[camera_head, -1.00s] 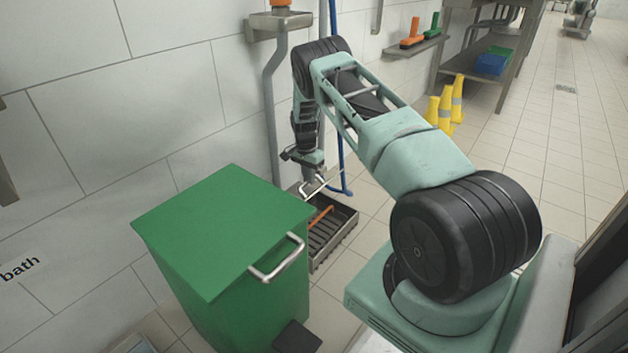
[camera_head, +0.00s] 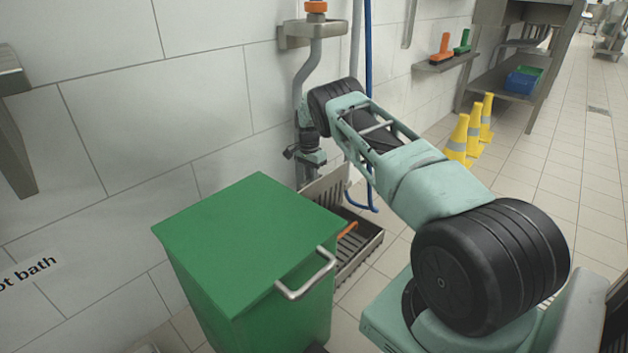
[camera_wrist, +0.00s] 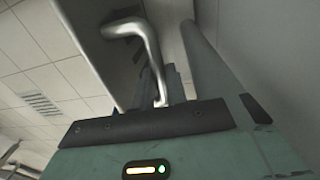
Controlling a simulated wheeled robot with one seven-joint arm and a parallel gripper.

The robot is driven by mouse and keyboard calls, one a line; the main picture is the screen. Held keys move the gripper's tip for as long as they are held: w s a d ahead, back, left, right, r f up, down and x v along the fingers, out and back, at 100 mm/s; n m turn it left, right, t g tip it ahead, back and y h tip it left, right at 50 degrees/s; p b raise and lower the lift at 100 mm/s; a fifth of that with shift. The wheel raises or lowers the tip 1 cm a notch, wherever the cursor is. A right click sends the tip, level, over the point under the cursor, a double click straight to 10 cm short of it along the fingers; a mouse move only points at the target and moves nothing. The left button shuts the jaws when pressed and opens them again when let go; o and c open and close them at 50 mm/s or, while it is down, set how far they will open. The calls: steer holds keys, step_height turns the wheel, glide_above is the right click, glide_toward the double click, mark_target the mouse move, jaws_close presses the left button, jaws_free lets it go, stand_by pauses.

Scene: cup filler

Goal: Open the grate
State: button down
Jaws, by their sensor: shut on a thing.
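The grate (camera_head: 327,190) is a light metal panel with slots, raised steeply above the floor basin (camera_head: 372,246) near the wall. Its lower part is partly hidden by the green bin. My gripper (camera_head: 311,166) is at the grate's upper edge, shut on its handle. In the wrist view a bent metal handle (camera_wrist: 147,42) runs down to my gripper (camera_wrist: 166,100). The fingertips are hard to make out there. The basin shows dark slats inside and an orange object (camera_head: 347,230) at its near left side.
A green bin (camera_head: 245,235) with a metal handle (camera_head: 308,277) stands close in front of the basin. A pipe (camera_head: 302,85) and a blue hose (camera_head: 368,100) run down the wall behind. Yellow cones (camera_head: 458,138) stand right. Floor between cones and basin is clear.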

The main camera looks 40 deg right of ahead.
steer(key=shift+s+a+f, duration=0.15)
steer(key=shift+a+f, duration=0.25)
steer(key=c, duration=1.4)
jaws_free()
steer(key=shift+d+r, duration=0.15)
steer(key=shift+r, duration=0.05)
steer(key=shift+r, duration=0.1)
steer(key=shift+r, duration=0.2)
steer(key=r+p, duration=0.1)
steer(key=r, duration=0.1)
steer(key=r+p, duration=0.1)
steer(key=r, duration=0.1)
steer(key=r+p, duration=0.2)
steer(key=r, duration=0.1)
steer(key=shift+w, duration=0.4)
steer(key=shift+f, duration=0.1)
